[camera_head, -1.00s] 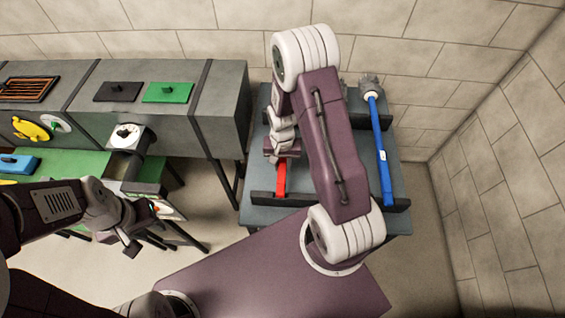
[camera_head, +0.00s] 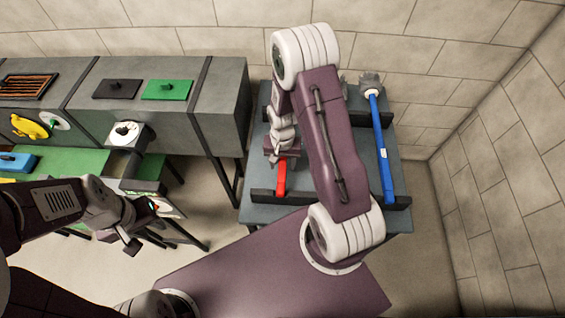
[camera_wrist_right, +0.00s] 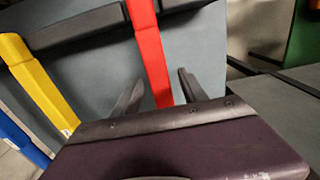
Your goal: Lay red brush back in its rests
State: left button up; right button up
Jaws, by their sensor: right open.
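The red brush (camera_head: 281,178) shows as a red handle whose near end is at the front rail of the grey table; my right arm hides its far part. In the right wrist view the red handle (camera_wrist_right: 149,45) runs between the two spread fingers of my right gripper (camera_wrist_right: 160,84). The gripper is open, and I see a gap on each side of the handle. In the head view my right gripper (camera_head: 281,153) is over the handle. The front rail (camera_head: 262,197) carries the rests; how the handle sits in them is unclear. My left gripper (camera_head: 137,243) is away at the left; its jaws are unclear.
A blue brush (camera_head: 382,150) lies along the table's right side. A yellow handle (camera_wrist_right: 38,85) lies beside the red one in the wrist view. A grey duct cabinet (camera_head: 225,110) stands to the left. Walls close off the back and right.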

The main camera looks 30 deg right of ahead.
notch_tip(320, 180, up, 9)
dwell(0.3)
